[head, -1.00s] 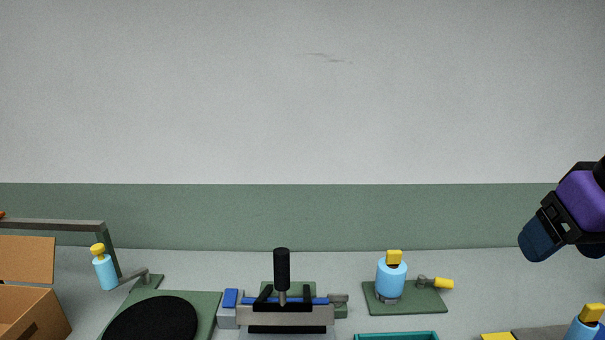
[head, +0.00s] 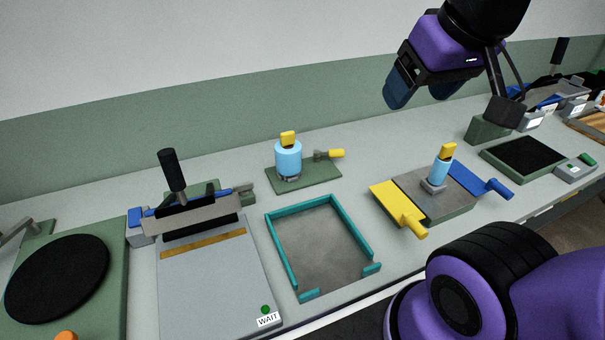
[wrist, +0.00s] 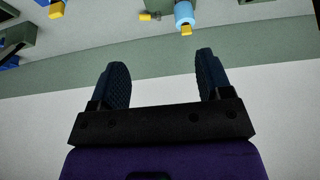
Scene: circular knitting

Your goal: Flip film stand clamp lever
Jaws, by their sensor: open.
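A green base (head: 315,180) at the back middle of the bench carries an upright light-blue cylinder (head: 288,160) with a yellow cap (head: 288,138). Beside it, a small grey pivot holds a yellow-ended lever (head: 335,154) pointing right; this looks like the film stand and its clamp lever. In the wrist view the lever (wrist: 146,16) and the blue cylinder (wrist: 183,12) show at the top edge, upside down. My gripper (head: 421,92) is open and empty, raised above the bench, up and right of the stand. The wrist view shows its two fingers (wrist: 160,66) spread apart.
A grey plate (head: 455,205) with yellow and blue side handles and another blue cylinder is at right. A teal open frame (head: 366,242) lies in front of the stand. A black-handled press (head: 172,175) stands left. A wall is behind.

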